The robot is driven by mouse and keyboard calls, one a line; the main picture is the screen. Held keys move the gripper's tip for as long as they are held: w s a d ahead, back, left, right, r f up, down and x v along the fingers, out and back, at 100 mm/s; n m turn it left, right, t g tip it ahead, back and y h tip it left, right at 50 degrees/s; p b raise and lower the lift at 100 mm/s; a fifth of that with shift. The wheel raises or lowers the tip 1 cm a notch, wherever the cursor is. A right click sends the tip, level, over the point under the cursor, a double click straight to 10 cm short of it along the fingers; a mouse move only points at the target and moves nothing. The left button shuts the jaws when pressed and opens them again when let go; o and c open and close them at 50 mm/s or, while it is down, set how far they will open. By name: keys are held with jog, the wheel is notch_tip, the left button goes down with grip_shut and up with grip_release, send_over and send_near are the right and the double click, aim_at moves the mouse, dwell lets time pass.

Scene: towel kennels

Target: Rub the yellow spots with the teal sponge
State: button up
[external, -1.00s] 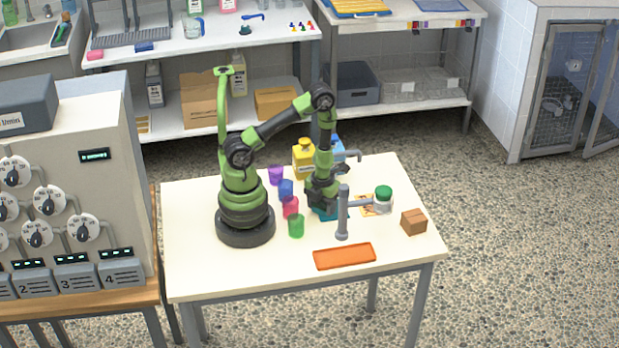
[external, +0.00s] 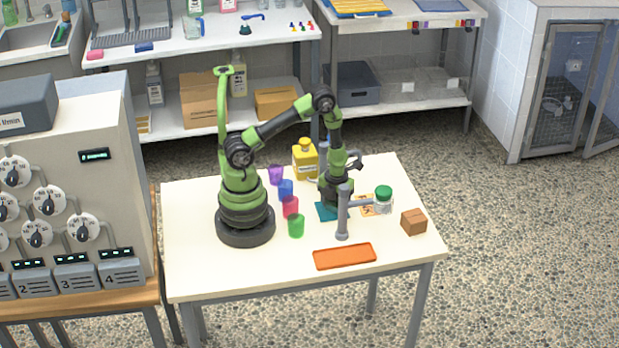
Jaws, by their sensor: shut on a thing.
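My gripper (external: 335,203) points down low over the middle right of the white table, its fingertips partly hidden behind a grey post. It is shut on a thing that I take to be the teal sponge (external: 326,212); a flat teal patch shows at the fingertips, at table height. The grip itself is too small to see clearly. No yellow spots can be made out; they may be hidden by the gripper, the post or the sponge.
A grey post with a side arm (external: 343,215) stands close in front of my gripper. A green-lidded jar (external: 383,201), card (external: 367,208) and brown box (external: 413,222) are right. Several cups, including a green one (external: 296,227), stand left. A yellow bottle (external: 305,161) is behind, an orange tray (external: 344,256) in front.

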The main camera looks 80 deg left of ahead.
aim_at(320, 211)
jog(key=shift+s+a, duration=0.1)
jog(key=shift+s, duration=2.25)
jog(key=shift+w+a, duration=0.1)
jog(key=shift+w, duration=3.4)
jog(key=shift+s, duration=3.5)
notch_tip(320, 211, up, 8)
jog(key=shift+f, duration=0.1)
